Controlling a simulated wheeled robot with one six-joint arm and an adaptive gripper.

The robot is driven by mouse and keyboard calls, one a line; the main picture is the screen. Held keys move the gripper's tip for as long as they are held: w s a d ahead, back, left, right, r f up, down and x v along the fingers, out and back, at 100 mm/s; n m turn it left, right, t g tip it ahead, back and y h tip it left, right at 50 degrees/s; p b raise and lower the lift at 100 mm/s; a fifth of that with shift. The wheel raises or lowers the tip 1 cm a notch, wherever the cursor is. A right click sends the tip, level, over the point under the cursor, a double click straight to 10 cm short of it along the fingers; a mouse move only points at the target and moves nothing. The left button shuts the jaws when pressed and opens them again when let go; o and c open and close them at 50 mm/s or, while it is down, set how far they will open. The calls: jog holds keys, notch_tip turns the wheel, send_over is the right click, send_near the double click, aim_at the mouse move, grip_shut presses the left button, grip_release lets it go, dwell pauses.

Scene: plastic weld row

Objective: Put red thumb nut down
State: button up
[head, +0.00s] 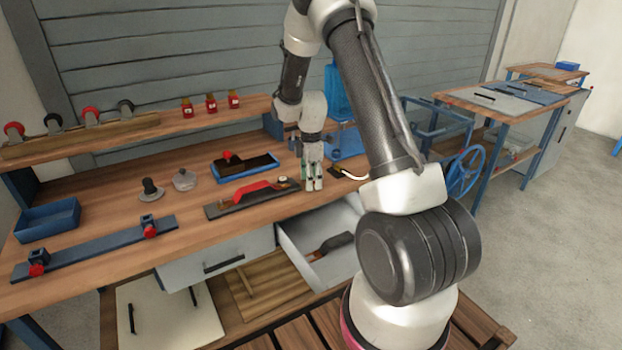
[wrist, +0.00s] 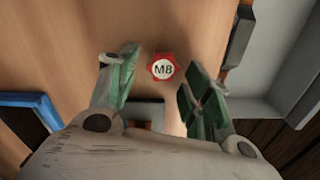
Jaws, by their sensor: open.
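The red thumb nut (wrist: 162,68), with a white top marked M8, appears against the wooden bench top (wrist: 190,25) in the wrist view. My gripper (wrist: 160,78) is open, with a green-padded finger on either side of the nut and a visible gap to each. I cannot tell exactly how high the fingertips are above the wood. In the head view my gripper (head: 312,184) points down at the bench's front edge, right of the dark board with the red-handled tool. The nut cannot be made out there.
An open drawer (head: 300,238) holding a dark tool is below the front edge. The dark board (head: 225,210) lies left of my gripper. A blue-rimmed tray (head: 222,180) is behind it. A blue rail (head: 95,250) and blue bin (head: 45,222) are further left.

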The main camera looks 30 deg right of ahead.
jog(key=s+a+r+m, duration=0.1)
jog(key=s+r, duration=0.1)
jog(key=r, duration=0.8)
jog(key=s+a+r+m, duration=0.1)
jog(key=s+r+m, duration=0.15)
jog(key=r, duration=0.75)
jog(key=s+a+r+m+t, duration=0.1)
jog(key=s+r+m, duration=0.2)
jog(key=s, duration=0.6)
jog(key=s+a+r+m+t, duration=0.1)
jog(key=s+r+m, duration=0.2)
jog(key=s+m, duration=0.2)
jog(key=s+a+r+m+t, duration=0.2)
jog(key=s+r+m, duration=0.1)
jog(key=s, duration=0.9)
jog(key=shift+s+m, duration=0.35)
jog(key=shift+m, duration=0.1)
